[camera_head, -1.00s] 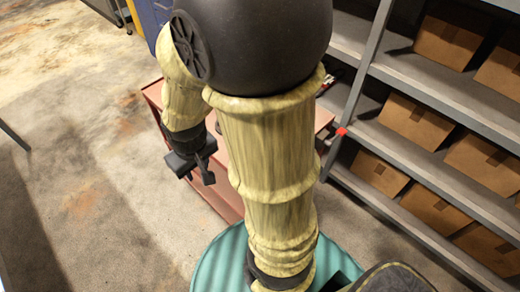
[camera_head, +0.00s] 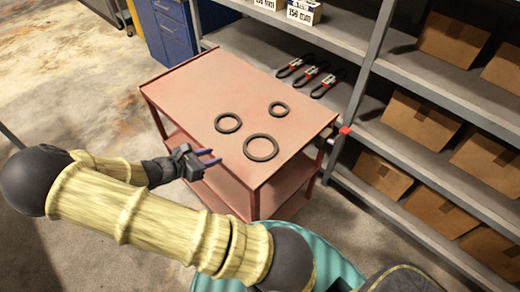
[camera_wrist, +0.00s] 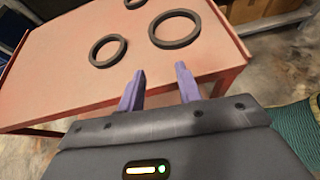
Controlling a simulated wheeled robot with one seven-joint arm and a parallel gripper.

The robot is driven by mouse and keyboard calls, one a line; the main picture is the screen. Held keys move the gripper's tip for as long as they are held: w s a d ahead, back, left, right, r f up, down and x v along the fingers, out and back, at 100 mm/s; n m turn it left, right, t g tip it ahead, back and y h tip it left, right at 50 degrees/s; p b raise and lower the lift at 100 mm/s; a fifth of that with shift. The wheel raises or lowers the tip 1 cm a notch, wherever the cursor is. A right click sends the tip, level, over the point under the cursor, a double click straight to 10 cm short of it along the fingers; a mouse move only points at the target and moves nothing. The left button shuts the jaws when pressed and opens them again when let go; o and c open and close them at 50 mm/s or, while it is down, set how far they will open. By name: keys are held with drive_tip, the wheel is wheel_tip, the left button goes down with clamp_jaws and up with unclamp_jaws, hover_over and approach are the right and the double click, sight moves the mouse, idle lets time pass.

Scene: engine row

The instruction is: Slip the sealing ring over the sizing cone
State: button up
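Three dark rings lie flat and apart on the reddish cart top (camera_head: 190,85): a large one (camera_head: 262,159) near the front edge, a medium one (camera_head: 228,131) to its left, and a small one (camera_head: 279,116) further back. The wrist view also shows the large ring (camera_wrist: 175,45), the medium ring (camera_wrist: 106,65) and part of the small one (camera_wrist: 135,5). I cannot tell which is the sealing ring. I see no sizing cone. My gripper (camera_head: 214,156) is at the cart's left front edge, short of the rings. Its purple fingers (camera_wrist: 160,70) are apart with nothing between them.
Grey shelving (camera_head: 408,160) with cardboard boxes (camera_head: 420,118) stands right of the cart. Black loops with red tags (camera_head: 308,76) lie on a shelf behind it. A blue cabinet (camera_head: 168,35) stands at the back. The floor at left is open.

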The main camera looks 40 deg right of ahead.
drive_tip(key=shift+w+r+n+t+h, duration=0.1)
drive_tip(key=shift+w+n+t+h, duration=0.3)
drive_tip(key=shift+w+n, duration=0.1)
drive_tip(key=p, duration=0.2)
approach(248, 138)
drive_tip(key=x, duration=0.3)
drive_tip(key=shift+s, duration=0.15)
drive_tip(key=shift+d, duration=0.1)
drive_tip(key=shift+d+p, duration=0.35)
drive_tip(key=shift+d, duration=0.2)
drive_tip(key=x, duration=0.2)
drive_tip(key=p+x, duration=0.1)
drive_tip(key=x, duration=0.1)
drive_tip(key=shift+w+f, duration=0.2)
